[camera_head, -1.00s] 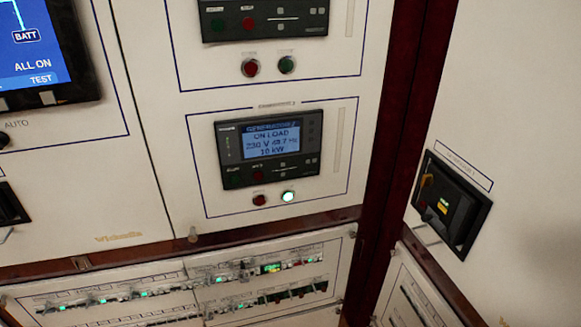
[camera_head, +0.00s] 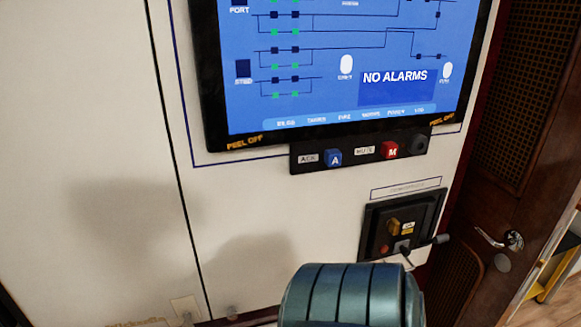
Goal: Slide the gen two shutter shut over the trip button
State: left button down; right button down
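A black breaker unit (camera_head: 374,232) is set in the white panel at the lower right of the head view. The label plate above it (camera_head: 405,188) is too blurred to read, so I cannot tell if it is gen two. The unit has a yellow knob (camera_head: 394,228), and a red button (camera_head: 384,249) shows at its lower left. A small grey piece (camera_head: 401,246) sits right of the button and may be the shutter. The button looks uncovered. Neither of my grippers shows.
A blue screen (camera_head: 330,65) reads NO ALARMS. Below it is a black strip with a blue button (camera_head: 334,158) and a red button (camera_head: 390,150). A wooden door (camera_head: 530,150) with a handle stands at the right. My teal arm part fills the bottom middle.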

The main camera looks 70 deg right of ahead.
aim_at(402, 246)
jog(key=z, duration=2.3)
jog(key=k+l, duration=0.95)
jog(key=z, duration=0.05)
